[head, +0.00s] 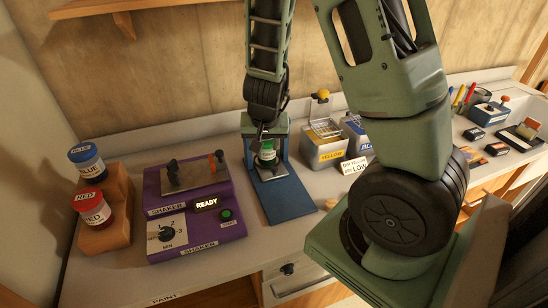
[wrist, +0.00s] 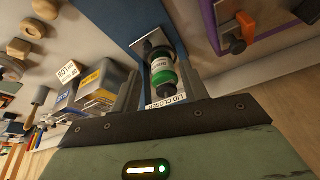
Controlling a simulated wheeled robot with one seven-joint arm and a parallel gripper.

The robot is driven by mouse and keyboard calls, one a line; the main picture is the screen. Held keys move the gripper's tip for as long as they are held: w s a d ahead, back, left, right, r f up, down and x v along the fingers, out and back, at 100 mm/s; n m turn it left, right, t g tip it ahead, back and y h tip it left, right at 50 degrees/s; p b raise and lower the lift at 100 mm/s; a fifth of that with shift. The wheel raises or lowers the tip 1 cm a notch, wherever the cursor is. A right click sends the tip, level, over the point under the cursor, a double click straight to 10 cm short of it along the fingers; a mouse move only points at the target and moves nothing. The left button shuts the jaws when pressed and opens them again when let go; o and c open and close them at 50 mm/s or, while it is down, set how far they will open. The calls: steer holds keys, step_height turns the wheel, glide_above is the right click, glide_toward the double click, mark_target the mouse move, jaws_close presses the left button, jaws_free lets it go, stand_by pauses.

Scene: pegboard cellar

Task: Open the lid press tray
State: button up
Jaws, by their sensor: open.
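A small grey metal tray (head: 274,173) sits over the blue base. A green-labelled can (head: 267,153) stands at the tray; it also shows in the wrist view (wrist: 163,72). My gripper (head: 261,138) is open at the press, close above the can. In the wrist view its fingers (wrist: 158,85) appear on either side of the can; I cannot tell whether they touch anything.
A purple shaker (head: 195,215) with a metal clamp plate stands left of the press. Blue (head: 86,160) and red (head: 91,208) paint cans rest on a wooden step. Yellow (head: 322,150) and blue (head: 357,135) bins and a sign (head: 354,167) stand right. Bare counter lies before the press.

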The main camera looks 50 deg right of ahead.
mark_target(275, 169)
steer(key=shift+m+h, duration=0.4)
steer(key=d+b+x, duration=0.1)
steer(key=x, duration=0.5)
steer(key=s+b+x, duration=0.1)
steer(key=x, duration=0.5)
steer(key=d+b+x, duration=0.1)
steer(key=x, duration=0.5)
steer(key=shift+s+d+r, duration=0.1)
steer(key=shift+s+d, duration=0.05)
steer(key=shift+d, duration=0.2)
steer(key=shift+c, duration=0.3)
jaws_close()
steer(key=shift+s, duration=0.1)
